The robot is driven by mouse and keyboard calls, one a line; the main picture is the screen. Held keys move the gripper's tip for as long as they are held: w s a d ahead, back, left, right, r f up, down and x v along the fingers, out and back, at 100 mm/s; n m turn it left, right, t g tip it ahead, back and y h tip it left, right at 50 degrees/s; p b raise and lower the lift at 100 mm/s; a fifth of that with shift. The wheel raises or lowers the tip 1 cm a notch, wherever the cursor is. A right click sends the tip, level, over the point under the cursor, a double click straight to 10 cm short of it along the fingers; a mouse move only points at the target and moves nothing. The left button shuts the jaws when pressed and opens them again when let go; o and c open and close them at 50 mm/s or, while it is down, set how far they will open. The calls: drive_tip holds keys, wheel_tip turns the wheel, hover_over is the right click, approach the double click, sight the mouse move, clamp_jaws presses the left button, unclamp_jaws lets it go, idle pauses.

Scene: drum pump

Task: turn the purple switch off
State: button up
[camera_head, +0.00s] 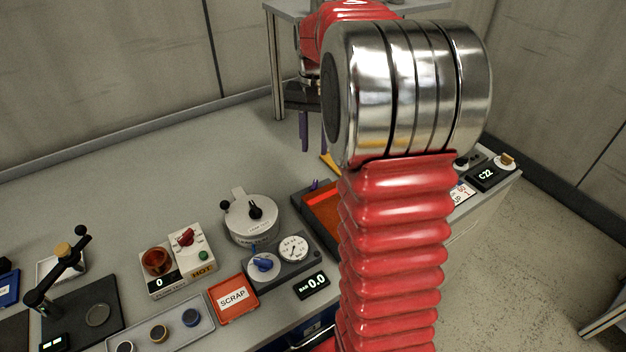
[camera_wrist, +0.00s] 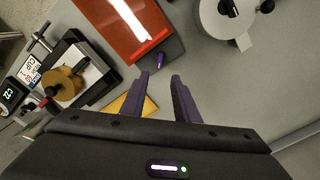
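The purple switch (camera_wrist: 161,60) is a small lever on the edge of a grey housing beside a glossy orange panel (camera_wrist: 118,25). It also shows in the head view (camera_head: 314,185), just left of my arm. My gripper (camera_wrist: 162,77) is open and empty, its two dark purple fingers apart. In the wrist view the switch appears just beyond the fingertips, in line with the gap between them. The fingers do not appear to touch it. In the head view the fingers hang above the bench behind the switch, partly hidden by my arm.
A white round pot (camera_head: 251,217) and a gauge unit (camera_head: 293,248) stand left of the orange panel. A yellow piece (camera_wrist: 135,104) lies near my fingers. A stand with a brass part (camera_wrist: 65,80) is at the wrist view's left. The bench behind the pot is clear.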

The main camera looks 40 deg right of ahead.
sight(314, 184)
wheel_tip(314, 184, down, 13)
drive_tip(key=shift+r, duration=0.15)
idle(0.4)
clamp_jaws()
idle(0.3)
drive_tip(key=shift+a, duration=0.2)
drive_tip(key=shift+d, duration=0.1)
